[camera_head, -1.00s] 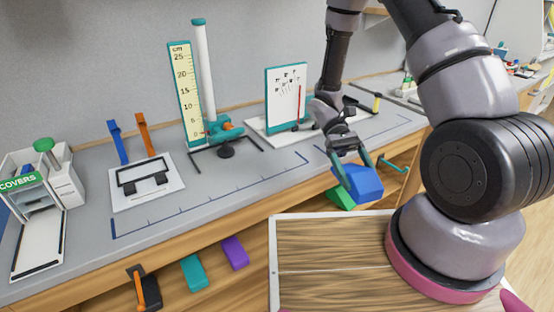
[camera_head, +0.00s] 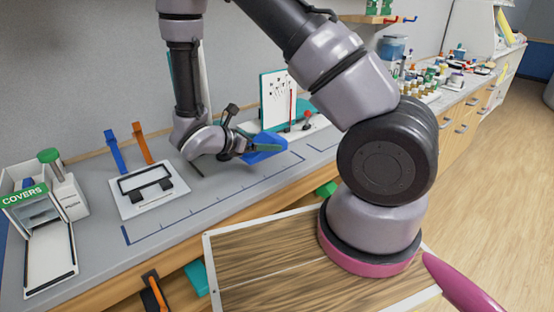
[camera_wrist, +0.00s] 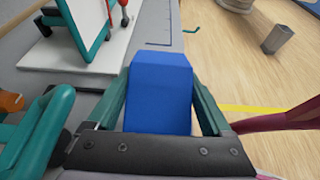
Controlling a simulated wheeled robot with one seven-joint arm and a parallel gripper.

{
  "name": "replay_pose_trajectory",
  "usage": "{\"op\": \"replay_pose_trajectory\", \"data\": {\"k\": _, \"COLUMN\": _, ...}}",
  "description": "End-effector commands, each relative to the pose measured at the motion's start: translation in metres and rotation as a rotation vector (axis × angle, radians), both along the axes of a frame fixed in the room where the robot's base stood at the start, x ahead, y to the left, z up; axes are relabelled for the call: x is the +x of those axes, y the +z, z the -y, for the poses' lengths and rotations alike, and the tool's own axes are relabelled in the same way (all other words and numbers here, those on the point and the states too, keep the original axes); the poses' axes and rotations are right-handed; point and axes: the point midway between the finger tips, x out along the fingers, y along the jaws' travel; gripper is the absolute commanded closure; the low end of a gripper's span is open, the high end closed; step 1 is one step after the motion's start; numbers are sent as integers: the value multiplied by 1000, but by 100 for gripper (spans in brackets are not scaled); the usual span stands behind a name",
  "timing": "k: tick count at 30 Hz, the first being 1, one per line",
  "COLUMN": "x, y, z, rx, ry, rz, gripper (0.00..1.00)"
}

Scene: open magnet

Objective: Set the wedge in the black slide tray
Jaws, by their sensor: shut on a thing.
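My gripper (camera_head: 250,146) is shut on a blue block with a sloped face, which I take for the wedge (camera_head: 268,142). In the wrist view the wedge (camera_wrist: 160,90) sits between the two teal fingers of my gripper (camera_wrist: 160,100). In the head view it is held above the grey bench, pointing right, in front of the white chart board. A black frame (camera_head: 146,179) with two black blocks lies on a white plate at the left of the bench. It looks like the black slide tray, but I cannot be sure.
A white COVERS dispenser (camera_head: 40,215) stands at the far left. Blue (camera_head: 115,150) and orange (camera_head: 142,142) upright pieces stand behind the white plate. The chart board (camera_head: 285,98) is behind my gripper. Bench (camera_head: 215,200) between plate and gripper looks clear.

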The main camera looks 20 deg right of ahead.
Motion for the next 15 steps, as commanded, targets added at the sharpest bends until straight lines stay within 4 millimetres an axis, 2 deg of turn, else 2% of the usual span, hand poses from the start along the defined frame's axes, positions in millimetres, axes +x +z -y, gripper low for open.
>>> {"op": "replay_pose_trajectory", "data": {"k": 3, "x": 0, "y": -20, "z": 1, "rx": -2, "ry": -2, "rz": -3, "gripper": 70}}
{"op": "replay_pose_trajectory", "data": {"k": 8, "x": 0, "y": -34, "z": 1, "rx": -1, "ry": -4, "rz": -1, "gripper": 70}}
{"op": "replay_pose_trajectory", "data": {"k": 15, "x": 0, "y": -67, "z": 1, "rx": -1, "ry": -4, "rz": 0, "gripper": 70}}
